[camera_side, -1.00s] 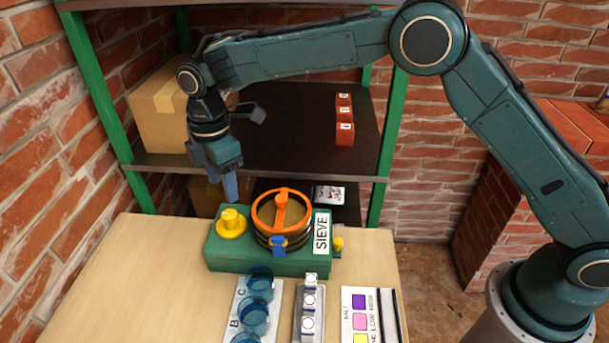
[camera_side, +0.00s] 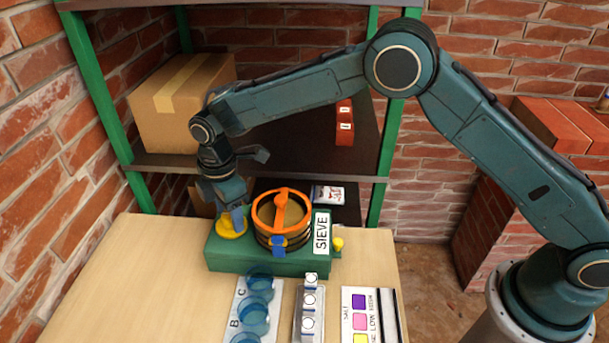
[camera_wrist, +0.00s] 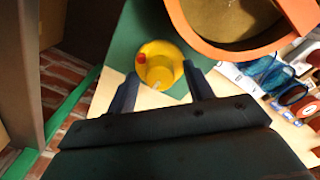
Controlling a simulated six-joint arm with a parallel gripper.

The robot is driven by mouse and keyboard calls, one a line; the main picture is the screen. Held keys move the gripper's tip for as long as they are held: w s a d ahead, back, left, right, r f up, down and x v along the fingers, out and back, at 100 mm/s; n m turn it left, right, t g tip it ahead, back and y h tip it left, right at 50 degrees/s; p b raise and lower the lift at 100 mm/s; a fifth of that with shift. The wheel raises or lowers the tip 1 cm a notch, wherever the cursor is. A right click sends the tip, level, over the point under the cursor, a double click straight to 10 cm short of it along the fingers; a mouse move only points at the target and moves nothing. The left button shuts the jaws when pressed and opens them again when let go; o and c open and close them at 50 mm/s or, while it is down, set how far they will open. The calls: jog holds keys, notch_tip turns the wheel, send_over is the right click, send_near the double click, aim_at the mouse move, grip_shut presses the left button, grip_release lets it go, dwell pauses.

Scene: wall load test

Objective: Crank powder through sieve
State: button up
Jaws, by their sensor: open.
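The sieve is a green base (camera_side: 270,262) with a round drum (camera_side: 268,232), orange rim and crossbar, and a label reading SIEVE (camera_side: 321,233). Brownish powder (camera_wrist: 235,18) shows inside the rim in the wrist view. A yellow crank (camera_side: 228,232) is at the base's left end; the wrist view shows its round yellow disc (camera_wrist: 160,66) with a small red spot. My gripper (camera_side: 237,215) is open and points down at the crank. In the wrist view its two fingers (camera_wrist: 158,88) stand either side of the yellow crank; contact cannot be told.
Blue cups (camera_side: 255,310) stand in a holder marked B and C in front of the sieve. Beside it are a rack of small jars (camera_side: 309,308) and a salt colour card (camera_side: 360,320). A shelf (camera_side: 270,165) with a cardboard box (camera_side: 180,100) stands behind. The table's left is clear.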

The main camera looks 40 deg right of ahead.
jog(key=c, duration=1)
jog(key=shift+m, duration=0.3)
jog(key=m, duration=0.4)
jog(key=shift+m, duration=0.4)
jog(key=m, duration=0.5)
jog(key=shift+m, duration=0.3)
jog(key=m, duration=1.3)
jog(key=shift+r+m, duration=0.1)
jog(key=shift+m, duration=0.3)
